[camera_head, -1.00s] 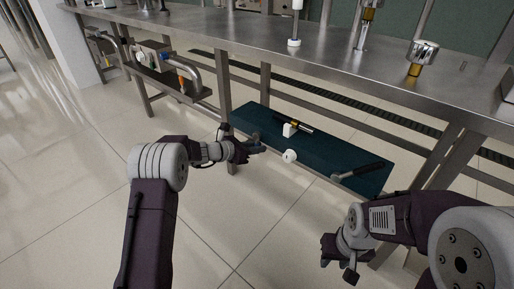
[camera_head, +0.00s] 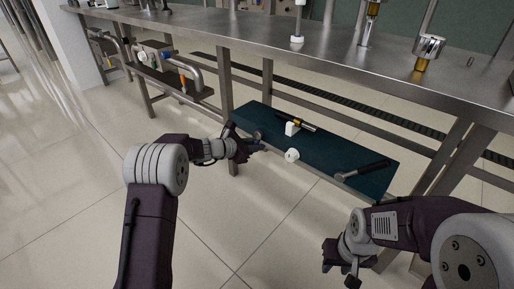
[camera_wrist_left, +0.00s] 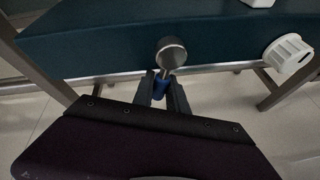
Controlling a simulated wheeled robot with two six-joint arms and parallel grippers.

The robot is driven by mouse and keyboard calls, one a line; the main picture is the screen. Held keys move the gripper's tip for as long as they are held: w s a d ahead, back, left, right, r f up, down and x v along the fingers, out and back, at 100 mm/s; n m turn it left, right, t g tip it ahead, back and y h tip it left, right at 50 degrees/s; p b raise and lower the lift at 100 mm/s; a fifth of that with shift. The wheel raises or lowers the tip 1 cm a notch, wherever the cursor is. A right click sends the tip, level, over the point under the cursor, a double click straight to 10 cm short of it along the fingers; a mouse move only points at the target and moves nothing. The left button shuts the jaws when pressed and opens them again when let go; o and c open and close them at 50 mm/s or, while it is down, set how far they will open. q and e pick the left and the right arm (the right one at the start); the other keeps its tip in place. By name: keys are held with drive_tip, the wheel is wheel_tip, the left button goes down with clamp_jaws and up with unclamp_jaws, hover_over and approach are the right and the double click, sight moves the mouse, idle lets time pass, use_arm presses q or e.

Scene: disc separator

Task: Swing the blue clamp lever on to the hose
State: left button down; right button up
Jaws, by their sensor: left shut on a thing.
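My left gripper (camera_head: 252,146) is at the front edge of the low teal shelf, near its left end. In the left wrist view its fingers (camera_wrist_left: 161,92) are shut on a blue piece (camera_wrist_left: 160,86). A round grey metal head (camera_wrist_left: 171,53) sits just beyond that piece and looks joined to it. I cannot tell whether this blue piece is the clamp lever. I cannot make out the hose for certain. My right gripper (camera_head: 340,268) hangs low at the right over the floor, apart from the shelf; its finger opening is not clear.
The teal shelf (camera_head: 325,160) holds a white round fitting (camera_head: 292,155), a white block with a brass-banded rod (camera_head: 300,124), and a dark-handled tool (camera_head: 362,170). The steel table (camera_head: 225,32) stands above it. A bent steel pipe (camera_head: 188,68) stands on a side shelf at left.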

use_arm(q)
drive_tip(key=c, duration=1.3)
unclamp_jaws()
drive_tip(key=shift+s+a+r+p, duration=0.2)
drive_tip(key=shift+a+r+p, duration=0.05)
drive_tip(key=shift+p, duration=0.05)
drive_tip(key=p+v, duration=0.4)
drive_tip(key=v, duration=0.4)
drive_tip(key=shift+s+a+f, duration=0.1)
drive_tip(key=shift+s, duration=0.1)
